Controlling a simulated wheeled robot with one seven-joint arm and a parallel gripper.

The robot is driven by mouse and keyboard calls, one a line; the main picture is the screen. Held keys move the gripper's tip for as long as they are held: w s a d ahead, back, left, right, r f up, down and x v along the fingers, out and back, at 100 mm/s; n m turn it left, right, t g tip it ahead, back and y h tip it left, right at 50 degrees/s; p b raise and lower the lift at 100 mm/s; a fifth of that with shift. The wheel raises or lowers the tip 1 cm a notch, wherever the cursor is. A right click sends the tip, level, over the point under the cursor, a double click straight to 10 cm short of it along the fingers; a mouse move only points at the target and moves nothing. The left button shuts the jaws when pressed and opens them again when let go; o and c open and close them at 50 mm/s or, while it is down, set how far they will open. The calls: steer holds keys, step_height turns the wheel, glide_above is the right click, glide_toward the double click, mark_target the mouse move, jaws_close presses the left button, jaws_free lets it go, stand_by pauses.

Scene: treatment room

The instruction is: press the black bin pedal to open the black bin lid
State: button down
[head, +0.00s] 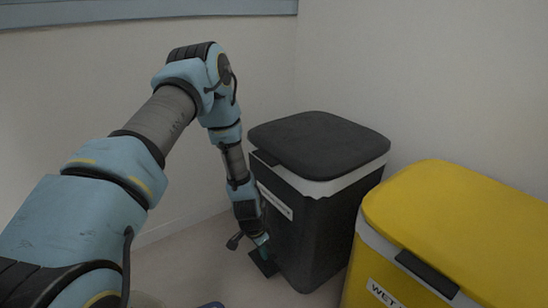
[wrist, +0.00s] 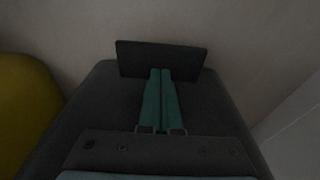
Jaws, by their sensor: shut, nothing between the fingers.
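The black bin (head: 320,215) stands by the wall corner. Its dark lid (head: 318,142) lies flat over a pale rim and looks closed. The black bin pedal (head: 262,263) is a dark plate low at the bin's front, near the floor. My gripper (head: 263,241) points down in front of the bin, just above the pedal. In the wrist view, the two teal fingers of my gripper (wrist: 160,73) are together and empty. Their tips overlap the near edge of the pedal (wrist: 135,58). I cannot tell whether they touch it.
A yellow bin (head: 455,215) with a "WET" label stands close to the right of the black bin; a yellow edge (wrist: 25,115) shows in the wrist view. Walls stand behind. Bare floor (head: 190,262) lies to the left of the pedal.

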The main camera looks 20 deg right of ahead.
mark_target(263, 261)
steer(key=shift+a+b+x, duration=0.2)
steer(key=shift+b+x, duration=0.3)
steer(key=shift+x, duration=0.4)
steer(key=shift+a+b+x, duration=0.15)
steer(key=shift+b+x, duration=0.4)
steer(key=shift+x, duration=0.3)
steer(key=shift+a+b+x, duration=0.2)
steer(key=shift+b+x, duration=0.3)
steer(key=shift+x, duration=0.4)
steer(key=shift+s, duration=0.1)
steer(key=shift+r, duration=0.15)
steer(key=p+v, duration=0.2)
steer(key=v, duration=0.1)
steer(key=d+p+v, duration=0.1)
steer(key=p+v, duration=0.4)
steer(key=v, duration=0.1)
steer(key=shift+d+r+p, duration=0.15)
steer(key=shift+d+p, duration=0.25)
steer(key=shift+d, duration=0.05)
